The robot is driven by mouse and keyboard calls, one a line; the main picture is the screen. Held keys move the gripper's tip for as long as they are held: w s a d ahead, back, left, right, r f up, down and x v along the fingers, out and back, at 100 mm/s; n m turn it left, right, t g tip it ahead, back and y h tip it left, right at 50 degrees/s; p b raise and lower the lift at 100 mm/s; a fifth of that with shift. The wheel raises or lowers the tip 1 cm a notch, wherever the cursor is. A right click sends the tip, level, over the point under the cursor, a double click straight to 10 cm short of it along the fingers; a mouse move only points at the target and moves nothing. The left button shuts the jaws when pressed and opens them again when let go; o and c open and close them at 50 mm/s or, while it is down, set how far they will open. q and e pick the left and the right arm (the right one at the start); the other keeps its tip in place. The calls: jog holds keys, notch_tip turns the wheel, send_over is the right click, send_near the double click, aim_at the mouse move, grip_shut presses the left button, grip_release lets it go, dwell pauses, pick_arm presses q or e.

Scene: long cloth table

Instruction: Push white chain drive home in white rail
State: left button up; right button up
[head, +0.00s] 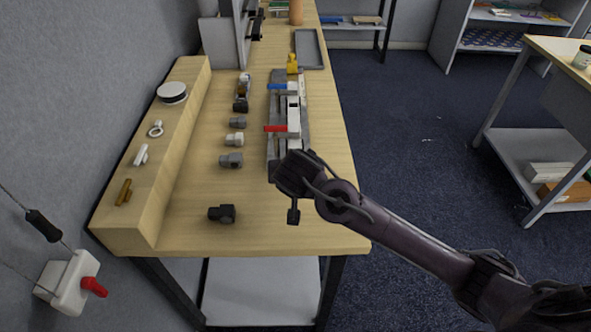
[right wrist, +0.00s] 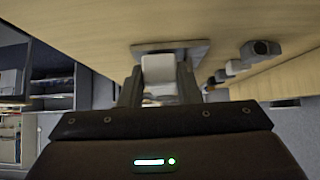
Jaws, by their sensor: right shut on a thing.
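My right gripper (head: 291,160) reaches in from the right, over the near end of a grey fixture plate (head: 272,150) on the table. In the right wrist view its fingers (right wrist: 158,84) are shut on a white block (right wrist: 158,68), which looks like the white chain drive. A grey plate (right wrist: 199,48) shows just past that block. In the head view a white piece (head: 293,113) stands on the fixture just beyond the gripper, likely part of the chain drive or the white rail; I cannot tell which. The contact is hidden by the gripper. My left gripper is out of view.
Red (head: 274,128) and blue (head: 276,86) parts stick out left of the fixture. A yellow part (head: 292,63) stands behind. Several grey fittings (head: 231,160) lie to the left, with a dark one (head: 221,213) nearer. A raised wooden ledge (head: 180,130) lines the wall.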

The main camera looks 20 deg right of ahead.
jog(key=o, duration=1.1)
jog(key=shift+c, duration=0.2)
jog(key=b+v, duration=0.1)
jog(key=v, duration=0.6)
jog(key=shift+s+r, duration=0.25)
jog(key=shift+s, duration=0.05)
jog(key=shift+a, duration=0.1)
